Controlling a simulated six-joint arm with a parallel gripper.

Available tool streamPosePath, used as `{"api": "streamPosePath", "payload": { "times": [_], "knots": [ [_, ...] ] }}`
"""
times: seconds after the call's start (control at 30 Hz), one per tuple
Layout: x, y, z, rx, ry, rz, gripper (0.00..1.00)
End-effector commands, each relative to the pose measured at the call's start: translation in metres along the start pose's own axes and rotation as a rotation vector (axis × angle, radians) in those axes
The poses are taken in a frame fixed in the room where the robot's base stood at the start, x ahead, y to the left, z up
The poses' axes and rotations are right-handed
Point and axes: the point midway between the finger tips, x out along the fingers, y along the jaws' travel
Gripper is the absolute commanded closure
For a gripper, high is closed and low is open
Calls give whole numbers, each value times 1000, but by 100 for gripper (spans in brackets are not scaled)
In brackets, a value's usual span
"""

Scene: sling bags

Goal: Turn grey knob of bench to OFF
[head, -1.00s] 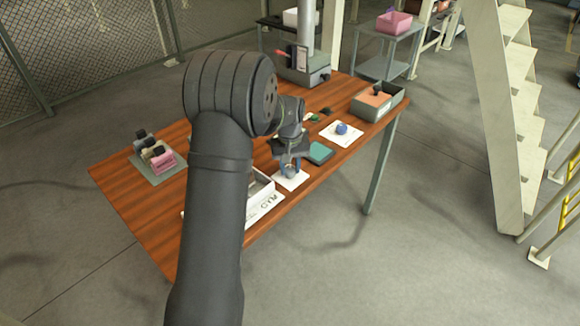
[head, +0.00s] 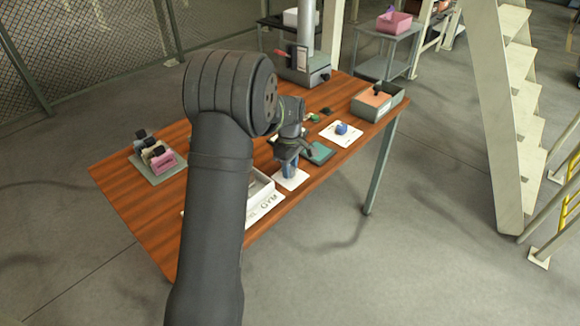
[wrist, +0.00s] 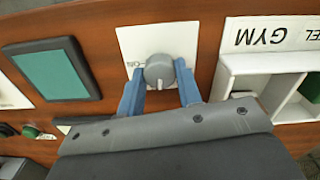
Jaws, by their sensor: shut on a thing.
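The grey knob (wrist: 158,69) sits on a white plate (wrist: 128,40) on the wooden bench (head: 130,205). In the wrist view, the blue fingers of my gripper (wrist: 158,76) reach either side of the knob and are shut on it. Small lettering shows on the plate left of the knob; part of it is hidden by the knob and a finger. I cannot tell for sure where the knob points. In the head view, my gripper (head: 290,168) is down at the plate and hides the knob.
A white tray labelled GYM (wrist: 275,62) stands close right of the knob in the wrist view. A dark-framed green pad (wrist: 52,70) lies to its left. A blue knob (head: 341,128) on another white plate and a grey bin (head: 392,108) are farther along.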

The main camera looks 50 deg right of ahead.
Motion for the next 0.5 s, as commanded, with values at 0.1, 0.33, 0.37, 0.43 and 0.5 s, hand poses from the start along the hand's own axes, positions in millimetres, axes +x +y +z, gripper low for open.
{"api": "streamPosePath", "payload": {
  "times": [0.1, 0.33, 0.37, 0.43, 0.5],
  "knots": [
    [-1, 1, -1, -46, 2, 3, 91],
    [-1, 1, -1, -92, 2, 3, 91],
    [-1, 1, -1, -95, 2, 3, 91],
    [-1, 1, -1, -99, 2, 3, 91],
    [-1, 1, -1, -101, 2, 3, 91]
  ]
}}
